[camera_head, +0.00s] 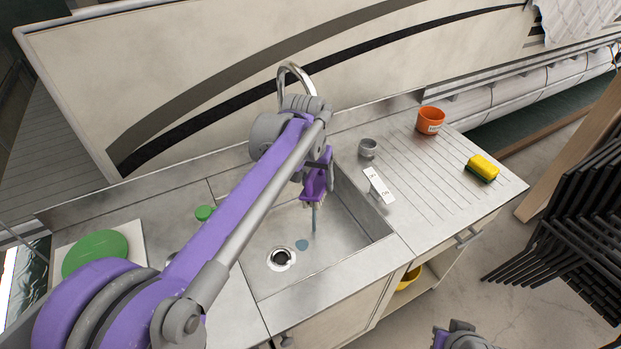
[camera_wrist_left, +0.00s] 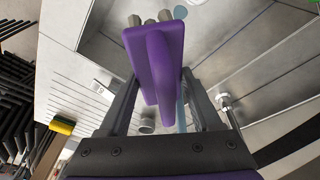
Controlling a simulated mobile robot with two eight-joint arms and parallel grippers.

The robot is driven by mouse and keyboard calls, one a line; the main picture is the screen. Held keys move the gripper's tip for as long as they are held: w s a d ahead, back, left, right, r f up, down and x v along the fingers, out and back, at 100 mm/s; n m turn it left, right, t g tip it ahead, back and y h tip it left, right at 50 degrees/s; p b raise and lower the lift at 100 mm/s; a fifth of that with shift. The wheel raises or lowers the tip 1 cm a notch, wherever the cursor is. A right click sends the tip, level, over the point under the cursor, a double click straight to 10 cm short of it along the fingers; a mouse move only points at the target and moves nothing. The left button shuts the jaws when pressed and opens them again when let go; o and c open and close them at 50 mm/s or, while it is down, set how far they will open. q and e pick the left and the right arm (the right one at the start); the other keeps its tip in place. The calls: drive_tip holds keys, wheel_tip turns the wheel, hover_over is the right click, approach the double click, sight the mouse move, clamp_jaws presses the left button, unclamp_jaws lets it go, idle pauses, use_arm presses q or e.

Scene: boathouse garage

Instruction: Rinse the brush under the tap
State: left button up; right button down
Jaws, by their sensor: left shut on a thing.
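My left gripper (camera_head: 316,188) is over the sink basin (camera_head: 345,228), just in front of the curved chrome tap (camera_head: 292,70). It is shut on a purple brush (camera_wrist_left: 153,58), which sits between its dark fingers in the left wrist view. Short grey tufts show at the brush's far end. My arm hides part of the tap and basin. I cannot tell exactly where the water meets the brush.
On the right drainboard are a grey cup (camera_head: 367,148), a white label strip (camera_head: 379,185), an orange pot (camera_head: 430,120) and a yellow-green sponge (camera_head: 482,168). A green round thing (camera_head: 95,254) lies at left. Stacked black chairs (camera_head: 575,240) stand at right.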

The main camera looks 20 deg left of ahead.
use_arm(q)
drive_tip(key=s+d, duration=0.4)
drive_tip(key=d, duration=0.1)
drive_tip(key=shift+s, duration=0.3)
drive_tip(key=s+d+r, duration=0.1)
drive_tip(key=s+d+r+p, duration=0.1)
drive_tip(key=s+d+r, duration=0.1)
drive_tip(key=shift+s+d, duration=0.2)
drive_tip(key=shift+d, duration=0.05)
idle(0.6)
idle(0.5)
